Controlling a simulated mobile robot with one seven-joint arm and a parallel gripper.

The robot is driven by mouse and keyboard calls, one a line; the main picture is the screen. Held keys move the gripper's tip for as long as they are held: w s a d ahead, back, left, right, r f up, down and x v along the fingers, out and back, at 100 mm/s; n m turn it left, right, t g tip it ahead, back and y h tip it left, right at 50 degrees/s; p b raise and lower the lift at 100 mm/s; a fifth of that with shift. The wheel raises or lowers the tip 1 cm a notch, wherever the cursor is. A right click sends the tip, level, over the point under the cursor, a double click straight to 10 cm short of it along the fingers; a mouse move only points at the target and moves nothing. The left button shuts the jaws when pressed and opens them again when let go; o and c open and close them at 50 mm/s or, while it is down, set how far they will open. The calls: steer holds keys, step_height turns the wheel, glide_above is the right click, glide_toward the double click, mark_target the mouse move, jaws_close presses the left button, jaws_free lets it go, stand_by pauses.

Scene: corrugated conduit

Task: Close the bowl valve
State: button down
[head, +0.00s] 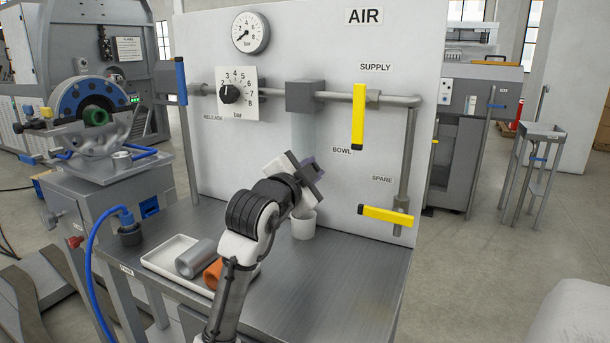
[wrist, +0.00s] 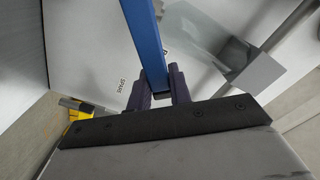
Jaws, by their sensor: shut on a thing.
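The bowl valve's blue lever (wrist: 147,40) runs up from between my dark fingers in the wrist view. My gripper (wrist: 159,88) is shut on it near one end. In the head view my gripper (head: 314,168) is at the panel, below the clear bowl and left of the BOWL label (head: 342,150). There the arm and gripper hide most or all of this lever, so its angle to its pipe cannot be told. The clear bowl (head: 303,130) hangs from a grey block (head: 305,96).
A yellow SUPPLY lever (head: 359,115) stands upright at right. A yellow SPARE lever (head: 385,214) lies nearly level. A blue RELEASE lever (head: 181,80) is upright at left. A white cup (head: 304,226) stands below my gripper. A tray (head: 163,262) holds two tubes. The bench's right part is clear.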

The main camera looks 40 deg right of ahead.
steer(key=shift+s+d+f+m+b, duration=0.1)
steer(key=shift+s+f+m+b, duration=0.15)
steer(key=shift+f+m+b, duration=0.85)
steer(key=shift+s+d+f+m+b, duration=0.1)
steer(key=shift+s+f+m+b, duration=0.35)
steer(key=shift+m, duration=1.1)
steer(key=shift+s+d+f+m+b, duration=0.1)
steer(key=shift+f+m+b, duration=0.5)
steer(key=shift+m+b, duration=0.55)
steer(key=shift+m, duration=0.3)
steer(key=c, duration=1.3)
jaws_free()
steer(key=shift+w, duration=0.1)
steer(key=shift+a, duration=0.1)
steer(key=b+v, duration=0.1)
steer(key=v, duration=1.2)
steer(key=shift+a, duration=0.3)
